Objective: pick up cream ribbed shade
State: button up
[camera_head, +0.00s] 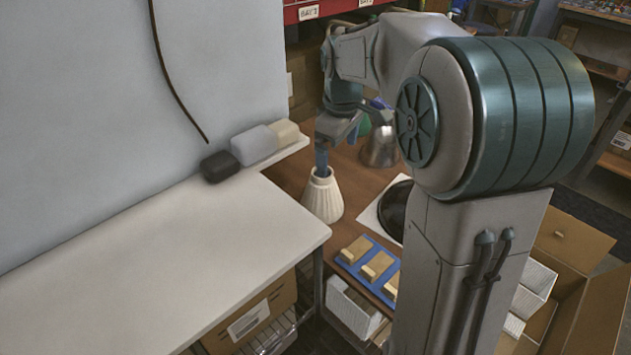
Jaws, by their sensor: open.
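The cream ribbed shade (323,199) stands upright on the brown wooden table, narrow end up, just right of the white bench's far corner. My gripper (321,171) points down at the shade's top opening. One blue finger shows at the rim and its tip overlaps the opening. I cannot tell whether it is inside the opening or in front of it. The other finger is hidden. My gripper is open, and the shade rests on the table.
A metallic shade (380,148) stands behind, right of my gripper. A black round piece (396,211) lies on a white sheet. A blue tray (352,262) with wooden blocks is in front. The white bench (160,260) is mostly clear, with a black block (220,167) at its back.

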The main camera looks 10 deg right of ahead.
jog(key=w+f+n+g, duration=0.1)
jog(key=w+f+n, duration=0.3)
jog(key=w, duration=0.3)
jog(key=w+f+n, duration=0.3)
jog(key=w+f, duration=0.1)
jog(key=w, duration=0.4)
send_near(322, 191)
jog(key=w+f, duration=0.1)
jog(key=w, duration=0.1)
jog(key=w+d+f, duration=0.1)
jog(key=w+f, duration=0.1)
jog(key=shift+d+f, duration=0.1)
jog(key=shift+f, duration=0.05)
jog(key=shift+f+p, duration=0.75)
jog(key=shift+f, duration=2.1)
jog(key=c, duration=1.4)
jog(key=shift+c, duration=0.4)
jog(key=shift+r, duration=0.2)
